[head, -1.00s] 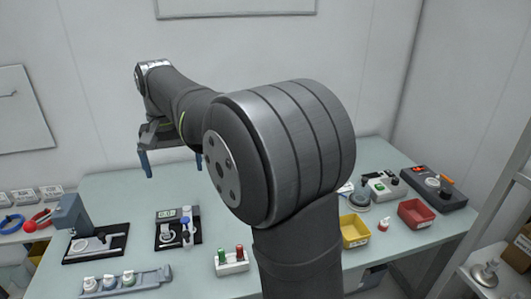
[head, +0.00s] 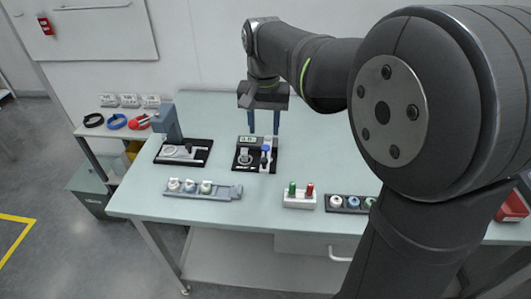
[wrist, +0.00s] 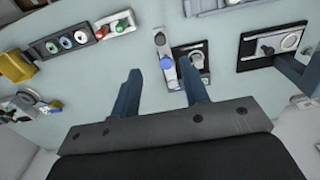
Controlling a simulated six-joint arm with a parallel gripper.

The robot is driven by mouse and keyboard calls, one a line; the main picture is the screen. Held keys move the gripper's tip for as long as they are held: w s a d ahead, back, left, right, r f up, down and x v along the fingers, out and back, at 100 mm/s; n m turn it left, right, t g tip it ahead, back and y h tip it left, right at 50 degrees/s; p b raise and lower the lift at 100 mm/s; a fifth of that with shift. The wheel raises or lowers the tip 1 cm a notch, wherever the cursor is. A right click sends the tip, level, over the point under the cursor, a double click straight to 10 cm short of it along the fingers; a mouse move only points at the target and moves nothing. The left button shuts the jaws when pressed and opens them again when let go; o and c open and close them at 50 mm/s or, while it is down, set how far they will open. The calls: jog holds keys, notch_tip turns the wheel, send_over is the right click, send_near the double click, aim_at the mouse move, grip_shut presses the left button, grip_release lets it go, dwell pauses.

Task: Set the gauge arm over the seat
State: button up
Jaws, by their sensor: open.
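The gauge is a black base (head: 244,166) with a small display, on the table's back middle in the head view; it also shows in the wrist view (wrist: 205,48). Its round seat (head: 245,157) stands on the base and shows in the wrist view (wrist: 197,59). The gauge arm (head: 265,161), a pale bar with a blue knob, lies along the right of the base, beside the seat; it shows in the wrist view (wrist: 161,44). My gripper (head: 264,131) is open and empty above and behind the gauge; its two blue fingers show in the wrist view (wrist: 160,70).
A blue-grey stand (head: 168,122) on a black base is left of the gauge. A grey rail (head: 221,192) with several caps lies in front. A white holder (head: 299,202) with green and red pegs and a dark cap tray (head: 337,207) stand front right. The table between is clear.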

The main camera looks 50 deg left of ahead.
aim_at(264, 159)
notch_tip(264, 159, down, 10)
jog(key=shift+f, duration=0.1)
dwell(0.4)
grip_shut()
